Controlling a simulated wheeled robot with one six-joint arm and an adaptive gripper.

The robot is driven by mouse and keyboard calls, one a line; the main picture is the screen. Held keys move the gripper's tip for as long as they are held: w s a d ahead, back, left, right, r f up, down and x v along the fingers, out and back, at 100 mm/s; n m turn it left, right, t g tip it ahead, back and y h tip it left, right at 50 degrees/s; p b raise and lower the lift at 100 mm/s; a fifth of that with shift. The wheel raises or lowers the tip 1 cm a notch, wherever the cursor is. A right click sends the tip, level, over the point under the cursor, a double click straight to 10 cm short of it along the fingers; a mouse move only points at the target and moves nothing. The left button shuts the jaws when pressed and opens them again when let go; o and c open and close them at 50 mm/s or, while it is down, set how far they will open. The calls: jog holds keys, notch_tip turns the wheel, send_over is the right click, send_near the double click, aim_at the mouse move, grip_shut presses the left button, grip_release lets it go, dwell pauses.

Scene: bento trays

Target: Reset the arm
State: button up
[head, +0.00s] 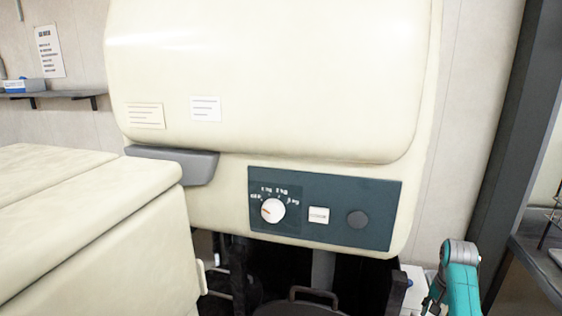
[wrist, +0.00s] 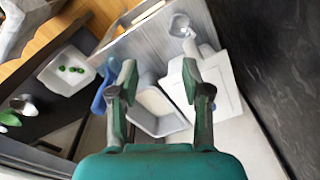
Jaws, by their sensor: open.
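In the wrist view my gripper (wrist: 160,82) is open, its two dark-tipped fingers apart with nothing held between them. Beyond the fingers lie a white and grey square container (wrist: 150,126) and a pale surface. In the head view a teal part of my arm (head: 461,278) shows at the lower right, beside the big cream machine; the fingers cannot be made out there.
The cream machine (head: 270,70) has a dark panel (head: 333,193) with a white dial (head: 273,211). A cream cabinet (head: 90,230) stands left, a dark post (head: 510,140) right. The wrist view shows a white dish (wrist: 55,84) with green pieces and a blue object (wrist: 100,97).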

jog(key=s+a+f+n+t, duration=0.15)
jog(key=s+a+f, duration=0.35)
jog(key=f, duration=0.5)
jog(key=s+a+f+n+t, duration=0.15)
jog(key=s+a+f, duration=0.3)
jog(key=f, duration=0.45)
jog(key=s+a+f+n+t+h, duration=0.1)
jog(key=s+a+f+t, duration=0.2)
jog(key=s, duration=0.4)
jog(key=s+a+f+t, duration=0.1)
jog(key=s+a+f, duration=0.2)
jog(key=s+a, duration=0.4)
jog(key=s+a+r+n+t, duration=0.1)
jog(key=s+a+r+t, duration=0.15)
jog(key=s, duration=0.85)
jog(key=s+a+r+n+t, duration=0.2)
jog(key=s+r, duration=0.8)
jog(key=r, duration=0.3)
jog(key=s+a+r+n+t+y, duration=0.1)
jog(key=s+a+r+t, duration=0.1)
jog(key=s+r, duration=0.7)
notch_tip(320, 180, up, 4)
jog(key=shift+s+a+r+n+t, duration=0.1)
jog(key=shift+s+a+n+t, duration=0.05)
jog(key=shift+s+n+t, duration=0.25)
